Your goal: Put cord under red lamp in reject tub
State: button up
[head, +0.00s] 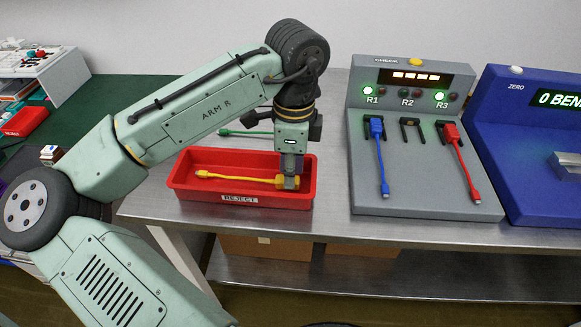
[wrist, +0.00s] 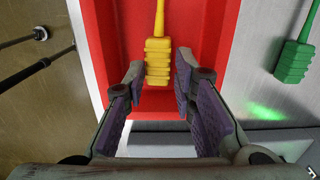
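The red reject tub (head: 240,200) stands on the steel bench, with a REJECT label on its front. A yellow cord (head: 235,177) lies in it, its plug at the right end. My gripper (head: 290,183) reaches down into the tub's right part at that plug. In the wrist view the fingers (wrist: 160,80) stand apart on either side of the yellow plug (wrist: 158,62), with gaps showing, so the gripper is open. On the grey checker (head: 425,175), a blue cord (head: 379,150) is in R1 and a red cord (head: 463,155) in R3, both with green lamps lit. R2 (head: 411,132) is empty, its lamps dark.
A green cord (head: 245,133) lies on the bench behind the tub; its plug (wrist: 293,62) shows in the wrist view. A blue scale (head: 535,150) stands right of the checker. Bare bench lies between tub and checker.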

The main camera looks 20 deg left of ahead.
jog(key=o, duration=0.4)
jog(key=shift+c, duration=0.2)
notch_tip(320, 180, up, 12)
jog(key=shift+d, duration=0.2)
dwell(0.5)
